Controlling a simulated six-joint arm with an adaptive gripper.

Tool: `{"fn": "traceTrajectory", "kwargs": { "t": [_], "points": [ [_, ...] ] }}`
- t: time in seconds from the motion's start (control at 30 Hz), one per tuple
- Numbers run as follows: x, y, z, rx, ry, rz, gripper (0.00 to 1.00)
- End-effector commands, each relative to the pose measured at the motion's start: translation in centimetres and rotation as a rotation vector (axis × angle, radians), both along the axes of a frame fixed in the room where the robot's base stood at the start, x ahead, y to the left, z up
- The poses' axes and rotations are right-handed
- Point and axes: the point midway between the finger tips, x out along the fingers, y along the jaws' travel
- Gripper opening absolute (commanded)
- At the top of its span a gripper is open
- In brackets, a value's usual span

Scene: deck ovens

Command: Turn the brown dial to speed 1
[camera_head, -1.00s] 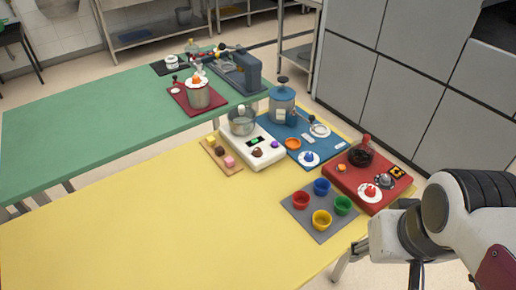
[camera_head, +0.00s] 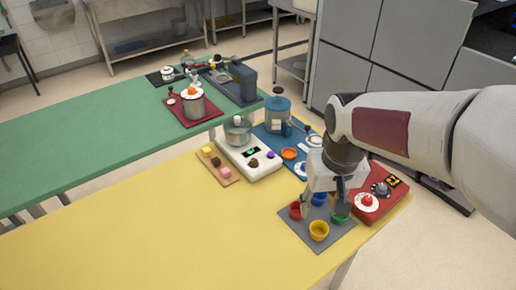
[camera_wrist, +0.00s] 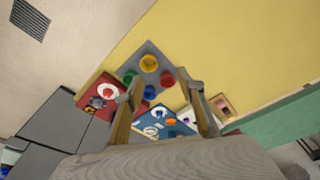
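The brown dial (camera_head: 253,163) is a small dark brown knob on the front of the white machine (camera_head: 236,152), beside a purple knob (camera_head: 270,155) and a small display with green on it. The knob's setting is too small to read. My gripper (camera_head: 325,205) is above the grey mat with coloured cups, to the right of the white machine and apart from the dial. In the wrist view my gripper (camera_wrist: 162,78) has its two fingers spread wide with nothing held between them. I cannot pick out the brown dial in the wrist view.
Red, yellow, green and blue cups stand on the grey mat (camera_head: 297,231). A wooden board (camera_head: 232,180) with small cubes lies left of the white machine. A blue board (camera_head: 268,135) is behind, and a red unit (camera_head: 378,207) is at right. The yellow table's left part is clear.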

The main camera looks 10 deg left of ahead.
Motion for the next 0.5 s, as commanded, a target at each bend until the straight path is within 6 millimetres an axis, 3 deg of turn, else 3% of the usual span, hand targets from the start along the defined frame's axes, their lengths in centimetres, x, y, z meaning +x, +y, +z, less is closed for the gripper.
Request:
{"fn": "traceTrajectory", "kwargs": {
  "t": [0.5],
  "points": [
    [8.6,6.5,-4.9,-0.006,0.014,0.076,0.39]
  ]
}}
